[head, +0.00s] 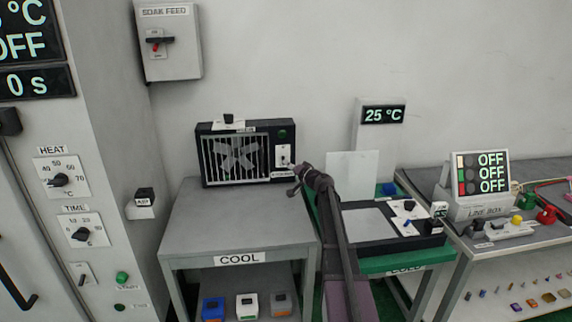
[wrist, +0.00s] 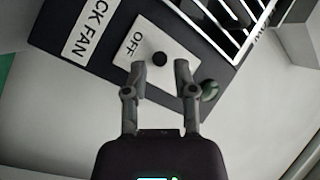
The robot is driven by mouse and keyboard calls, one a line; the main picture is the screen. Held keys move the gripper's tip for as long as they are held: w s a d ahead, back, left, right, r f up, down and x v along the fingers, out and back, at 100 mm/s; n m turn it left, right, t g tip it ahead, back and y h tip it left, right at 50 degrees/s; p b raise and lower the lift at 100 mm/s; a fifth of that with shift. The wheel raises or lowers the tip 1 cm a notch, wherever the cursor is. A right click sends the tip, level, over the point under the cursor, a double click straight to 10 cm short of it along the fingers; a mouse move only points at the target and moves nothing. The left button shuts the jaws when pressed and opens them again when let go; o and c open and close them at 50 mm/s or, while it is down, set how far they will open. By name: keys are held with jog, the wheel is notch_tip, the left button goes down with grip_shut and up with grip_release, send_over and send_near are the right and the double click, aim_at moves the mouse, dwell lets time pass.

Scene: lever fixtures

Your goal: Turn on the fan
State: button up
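The fan (head: 236,155) is a dark box with a white grille, standing on the grey COOL table against the wall. Its white switch plate (head: 283,155) is on the right of its front. In the wrist view the plate (wrist: 150,42) reads OFF and carries a round black knob (wrist: 160,59). A dark green lamp or button (wrist: 209,90) sits beside the plate. My gripper (wrist: 160,68) is open, its fingertips on either side of the knob in the picture; I cannot tell whether they touch it. In the head view my gripper (head: 292,179) is at the fan's lower right, partly covering that corner.
The COOL table (head: 240,218) has a bare top in front of the fan. To the right are a green-edged table with a panel (head: 369,224), a 25 °C display (head: 383,114) and a LINE BOX (head: 478,182). A SOAK FEED box (head: 168,42) hangs on the wall.

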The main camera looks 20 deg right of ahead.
jog(key=shift+x, duration=1.4)
grip_shut()
jog(key=shift+d, duration=0.25)
jog(key=shift+a+r, duration=0.1)
